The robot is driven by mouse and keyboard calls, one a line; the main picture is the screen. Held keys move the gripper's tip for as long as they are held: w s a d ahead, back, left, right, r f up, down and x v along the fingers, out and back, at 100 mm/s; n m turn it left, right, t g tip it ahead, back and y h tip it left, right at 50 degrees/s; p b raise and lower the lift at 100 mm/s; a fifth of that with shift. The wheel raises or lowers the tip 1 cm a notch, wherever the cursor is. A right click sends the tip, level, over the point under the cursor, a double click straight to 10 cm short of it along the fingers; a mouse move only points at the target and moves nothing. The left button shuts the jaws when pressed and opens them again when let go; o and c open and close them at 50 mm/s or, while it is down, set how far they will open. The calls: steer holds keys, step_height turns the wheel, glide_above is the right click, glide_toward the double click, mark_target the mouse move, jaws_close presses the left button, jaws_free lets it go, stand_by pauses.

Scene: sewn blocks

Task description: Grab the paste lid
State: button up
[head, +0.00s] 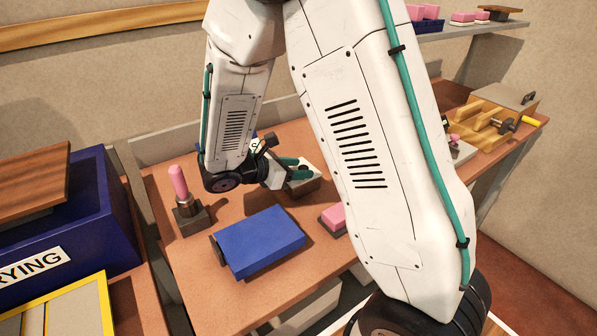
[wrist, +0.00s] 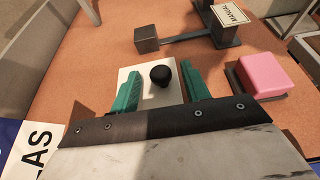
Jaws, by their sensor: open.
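The paste lid (wrist: 150,98) is a flat white plate with a round black knob (wrist: 161,76) on top, as the wrist view shows. My gripper (wrist: 160,70) is open, with one green finger on the left and one on the right of the knob. The fingers look to be over or beside the plate; I cannot tell whether they touch it. In the head view, my gripper (head: 298,168) is low over the table at a small grey container, and the white lid there is partly hidden by the green fingers.
A blue block (head: 262,240) lies in front of the gripper, with a pink block (head: 333,215) to its right. A pink-handled tool (head: 178,183) stands at left beside the blue drying box (head: 110,205). The wrist view shows a dark device labelled MANUAL (wrist: 232,14).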

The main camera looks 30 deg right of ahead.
steer(key=shift+x, duration=1.15)
steer(key=c, duration=1)
steer(key=shift+r, duration=0.15)
